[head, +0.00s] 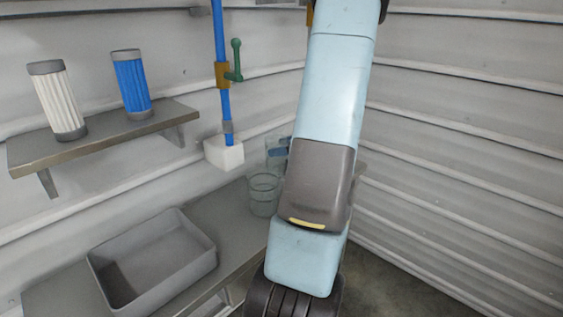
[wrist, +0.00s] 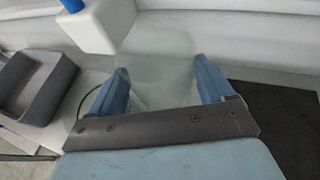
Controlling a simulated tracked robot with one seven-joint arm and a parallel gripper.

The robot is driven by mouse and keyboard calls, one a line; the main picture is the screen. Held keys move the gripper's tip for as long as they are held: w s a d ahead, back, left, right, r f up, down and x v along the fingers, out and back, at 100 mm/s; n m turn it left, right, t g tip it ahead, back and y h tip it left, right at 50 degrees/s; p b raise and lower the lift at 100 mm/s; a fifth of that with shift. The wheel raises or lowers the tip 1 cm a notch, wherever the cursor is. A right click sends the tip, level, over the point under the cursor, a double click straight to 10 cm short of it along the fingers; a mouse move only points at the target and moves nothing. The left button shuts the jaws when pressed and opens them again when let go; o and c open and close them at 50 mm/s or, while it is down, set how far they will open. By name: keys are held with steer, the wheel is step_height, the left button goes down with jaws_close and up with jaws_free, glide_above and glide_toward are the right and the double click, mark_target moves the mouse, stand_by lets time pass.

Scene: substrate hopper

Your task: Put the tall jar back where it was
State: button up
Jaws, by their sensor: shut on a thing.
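A clear glass jar (head: 274,143), which I take to be the tall jar, is between the blue fingers of my gripper (head: 283,147), partly hidden behind my arm in the head view. In the wrist view the jar (wrist: 158,50) is a faint, see-through shape between the two fingers of my gripper (wrist: 161,75), which is shut on it. Its base is hard to make out, so I cannot tell whether it touches the bench. A second clear glass vessel (head: 263,196) stands upright on the grey bench (head: 232,222), in front of the held jar in the head view.
An open grey tray (head: 190,262) sits on the bench at left. A white block (head: 224,153) hangs at the end of a blue pipe (head: 219,50) with a green-handled valve (head: 236,62). A wall shelf (head: 100,133) holds a white and a blue ribbed cylinder.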

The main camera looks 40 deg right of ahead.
step_height(320, 180, up, 10)
stand_by(0.3)
